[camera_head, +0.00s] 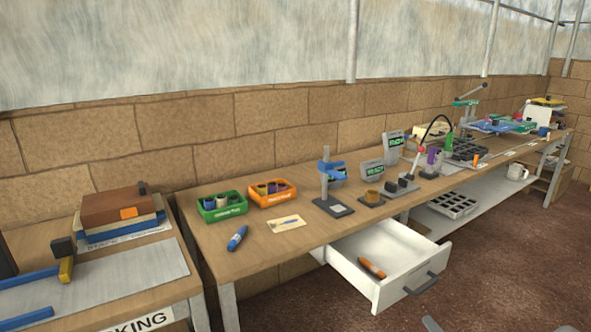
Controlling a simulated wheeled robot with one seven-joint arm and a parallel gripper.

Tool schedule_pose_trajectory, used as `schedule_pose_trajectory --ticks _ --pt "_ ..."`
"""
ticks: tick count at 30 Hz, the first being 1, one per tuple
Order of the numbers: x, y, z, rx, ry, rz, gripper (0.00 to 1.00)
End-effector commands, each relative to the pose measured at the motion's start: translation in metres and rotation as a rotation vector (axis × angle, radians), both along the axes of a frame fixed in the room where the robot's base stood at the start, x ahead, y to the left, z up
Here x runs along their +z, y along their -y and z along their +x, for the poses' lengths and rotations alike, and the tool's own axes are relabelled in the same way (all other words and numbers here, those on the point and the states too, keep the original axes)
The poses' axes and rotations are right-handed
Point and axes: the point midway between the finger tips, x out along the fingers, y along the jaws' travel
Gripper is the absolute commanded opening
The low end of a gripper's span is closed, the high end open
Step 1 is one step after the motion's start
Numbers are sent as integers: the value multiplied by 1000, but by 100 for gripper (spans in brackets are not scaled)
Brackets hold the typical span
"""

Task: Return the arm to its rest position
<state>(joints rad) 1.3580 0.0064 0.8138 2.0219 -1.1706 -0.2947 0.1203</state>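My gripper does not show clearly anywhere in the head view. A small grey piece at the bottom edge, right of centre, is cut off, and I cannot tell what it is. The long wooden bench (290,247) stands ahead. Its white drawer (345,270) is pulled open, with an orange pen-like item (371,267) lying inside. A green tray (222,213) and an orange tray (272,199) stand side by side at the bench's left end, holding small dark and coloured pieces. A blue pen-like item (237,237) lies in front of the green tray.
A side table at left bears stacked boxes (118,208) and a blue, yellow and black tool (65,268). The open drawer juts over open floor (500,250).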

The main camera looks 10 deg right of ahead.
Motion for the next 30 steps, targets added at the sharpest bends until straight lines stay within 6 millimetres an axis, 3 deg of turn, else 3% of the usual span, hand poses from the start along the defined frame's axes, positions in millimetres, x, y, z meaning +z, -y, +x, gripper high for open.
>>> schedule_pose_trajectory --ticks 5,10,14,18,21,24,30 --pt "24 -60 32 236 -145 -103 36" --pt "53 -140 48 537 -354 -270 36" --pt "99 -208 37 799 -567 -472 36" --pt "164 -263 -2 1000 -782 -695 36" --pt "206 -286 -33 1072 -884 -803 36" --pt "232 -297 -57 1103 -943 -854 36" --pt "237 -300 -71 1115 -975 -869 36"
